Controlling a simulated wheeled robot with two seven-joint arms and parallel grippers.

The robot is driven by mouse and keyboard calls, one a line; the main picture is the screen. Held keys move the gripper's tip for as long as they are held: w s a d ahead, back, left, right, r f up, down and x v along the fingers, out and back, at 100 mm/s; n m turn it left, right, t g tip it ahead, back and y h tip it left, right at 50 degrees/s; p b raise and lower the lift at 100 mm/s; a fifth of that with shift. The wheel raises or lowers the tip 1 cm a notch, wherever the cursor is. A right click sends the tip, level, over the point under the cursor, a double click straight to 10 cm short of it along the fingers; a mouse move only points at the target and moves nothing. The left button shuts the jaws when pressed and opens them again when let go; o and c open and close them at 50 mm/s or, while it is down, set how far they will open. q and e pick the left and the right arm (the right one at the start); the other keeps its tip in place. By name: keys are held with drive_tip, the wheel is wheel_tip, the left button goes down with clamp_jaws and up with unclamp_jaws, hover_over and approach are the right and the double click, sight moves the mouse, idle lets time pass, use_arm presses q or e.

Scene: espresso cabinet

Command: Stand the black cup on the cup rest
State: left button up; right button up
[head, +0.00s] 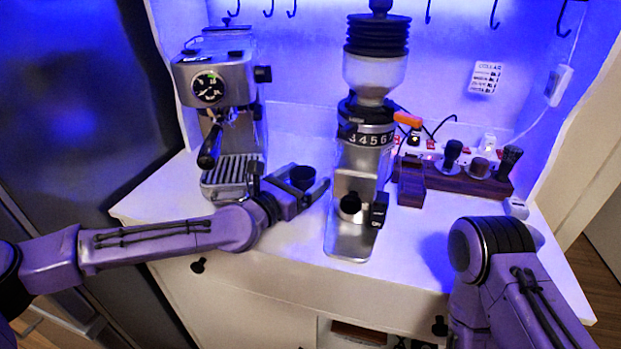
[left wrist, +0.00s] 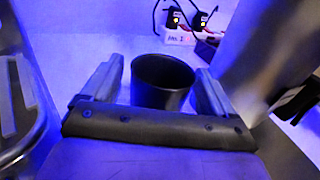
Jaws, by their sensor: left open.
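The black cup (head: 303,176) stands upright on the white counter between the espresso machine and the grinder. My left gripper (head: 311,178) is open, with one finger on each side of the cup. In the left wrist view the cup (left wrist: 163,82) sits between the two fingers, with a narrow gap visible on its left; I cannot tell whether either finger touches it. The slatted metal tray under the espresso machine, which looks like the cup rest (head: 234,168), is left of the cup and empty. My right gripper is not in view; only my right arm shows.
The espresso machine (head: 214,77) stands at the back left, its portafilter handle over the tray. The grinder (head: 351,215) stands close to the right of the cup. A wooden tool holder (head: 461,180) is farther right. The counter (head: 290,247) is clear in front.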

use_arm(q)
drive_tip(key=shift+w+f, duration=0.2)
drive_tip(key=shift+w, duration=0.05)
drive_tip(key=shift+s+r, duration=0.1)
drive_tip(key=shift+s, duration=0.05)
drive_tip(key=shift+c, duration=0.3)
drive_tip(key=shift+s+a+r, duration=0.15)
drive_tip(key=shift+s+r, duration=0.05)
drive_tip(key=shift+s, duration=0.05)
drive_tip(key=c, duration=0.5)
drive_tip(key=shift+s, duration=0.1)
drive_tip(key=c, duration=0.5)
drive_tip(key=shift+w+f, duration=0.1)
drive_tip(key=shift+w, duration=0.1)
drive_tip(key=shift+c, duration=0.6)
